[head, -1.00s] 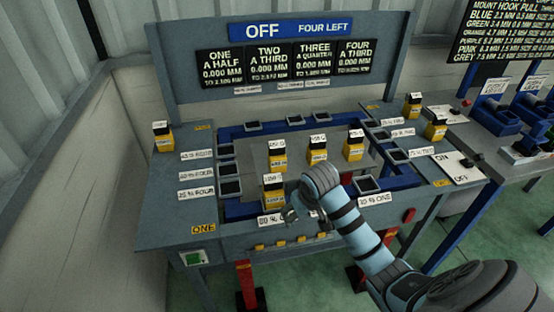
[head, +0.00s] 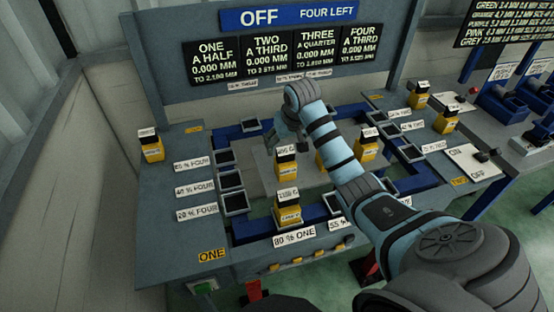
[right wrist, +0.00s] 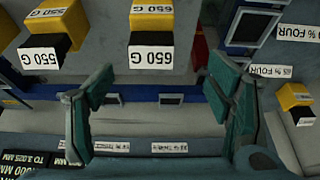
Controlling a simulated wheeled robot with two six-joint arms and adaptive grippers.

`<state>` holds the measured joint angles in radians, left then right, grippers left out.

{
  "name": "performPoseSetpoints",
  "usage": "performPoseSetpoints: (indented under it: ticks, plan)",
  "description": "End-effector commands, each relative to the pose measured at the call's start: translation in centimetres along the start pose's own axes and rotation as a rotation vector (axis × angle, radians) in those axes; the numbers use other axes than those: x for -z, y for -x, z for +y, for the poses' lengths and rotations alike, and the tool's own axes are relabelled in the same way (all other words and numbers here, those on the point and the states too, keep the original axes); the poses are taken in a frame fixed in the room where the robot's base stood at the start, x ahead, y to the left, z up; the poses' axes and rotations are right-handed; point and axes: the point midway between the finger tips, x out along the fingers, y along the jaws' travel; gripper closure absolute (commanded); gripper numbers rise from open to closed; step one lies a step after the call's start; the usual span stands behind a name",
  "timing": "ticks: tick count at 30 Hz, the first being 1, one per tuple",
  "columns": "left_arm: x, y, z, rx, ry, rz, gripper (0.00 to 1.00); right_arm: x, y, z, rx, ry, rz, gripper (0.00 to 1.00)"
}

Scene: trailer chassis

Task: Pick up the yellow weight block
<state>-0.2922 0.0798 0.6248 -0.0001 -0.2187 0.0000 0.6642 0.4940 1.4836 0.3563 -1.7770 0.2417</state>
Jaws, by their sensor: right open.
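Several yellow weight blocks with black tops and white labels stand on the bench (head: 160,225). One yellow block (head: 287,212) is near the front, another (head: 285,168) is behind it, and one (head: 367,148) is right of my arm. My right gripper (head: 284,138) is open and empty over the back middle of the bench. In the right wrist view, a block labelled 650 G (right wrist: 152,22) shows beyond the gap between the open fingers (right wrist: 163,88), with a 550 G block (right wrist: 58,25) to its left. My left gripper is not in view.
Blue-framed slots with dark pads (head: 236,202) ring the middle plate. A sign panel (head: 260,18) reading OFF rises at the back. More yellow blocks stand at the left (head: 152,150) and right (head: 446,121) sides. An ON/OFF switch plate (head: 475,160) is at right.

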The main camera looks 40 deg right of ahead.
Motion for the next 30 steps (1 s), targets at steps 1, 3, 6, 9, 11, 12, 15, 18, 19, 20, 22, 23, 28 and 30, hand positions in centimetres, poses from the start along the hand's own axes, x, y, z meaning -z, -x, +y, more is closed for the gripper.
performPoseSetpoints:
  ticks: [1, 3, 6, 9, 11, 12, 15, 18, 19, 20, 22, 23, 28, 30]
  plan:
    - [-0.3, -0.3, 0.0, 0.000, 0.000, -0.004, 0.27, -0.3, -1.4, 0.1, -0.001, -0.003, -0.005, 0.27]
    - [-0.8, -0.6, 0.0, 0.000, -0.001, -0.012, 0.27, -0.4, -3.5, 0.3, -0.002, -0.006, -0.006, 0.27]
    - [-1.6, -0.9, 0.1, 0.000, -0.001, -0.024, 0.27, -0.4, -5.8, 0.5, -0.004, -0.008, -0.004, 0.27]
    - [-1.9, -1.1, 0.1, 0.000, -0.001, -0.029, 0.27, -0.4, -7.2, 0.4, -0.003, -0.006, -0.003, 0.27]
    - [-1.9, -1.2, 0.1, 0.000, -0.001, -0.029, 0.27, -0.4, -7.9, 0.4, -0.003, -0.006, -0.003, 0.27]
    - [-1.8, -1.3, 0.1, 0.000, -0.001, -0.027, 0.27, -0.5, -8.6, 0.5, -0.003, -0.005, -0.003, 0.27]
    - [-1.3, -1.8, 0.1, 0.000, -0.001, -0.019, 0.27, -0.9, -10.7, 0.6, -0.003, -0.004, -0.004, 0.27]
    - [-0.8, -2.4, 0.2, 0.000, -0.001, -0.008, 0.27, -0.8, -12.3, 0.5, -0.002, -0.003, -0.002, 0.27]
    - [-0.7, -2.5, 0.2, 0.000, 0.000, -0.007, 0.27, -0.8, -12.5, 0.5, -0.002, -0.002, -0.002, 0.27]
    - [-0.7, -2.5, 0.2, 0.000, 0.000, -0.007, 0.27, -0.8, -12.6, 0.5, -0.002, -0.001, -0.001, 0.27]
    - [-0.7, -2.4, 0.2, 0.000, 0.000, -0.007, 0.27, -0.7, -12.6, 0.5, -0.002, -0.001, 0.000, 0.27]
    - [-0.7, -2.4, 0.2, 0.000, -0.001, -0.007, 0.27, -0.7, -12.5, 0.5, -0.002, -0.001, 0.000, 0.27]
    - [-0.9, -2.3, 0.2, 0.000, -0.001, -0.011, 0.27, -0.7, -12.5, 0.5, -0.002, -0.001, 0.000, 0.43]
    - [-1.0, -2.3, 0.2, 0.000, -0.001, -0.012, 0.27, -0.7, -12.5, 0.5, -0.002, -0.001, -0.001, 0.54]
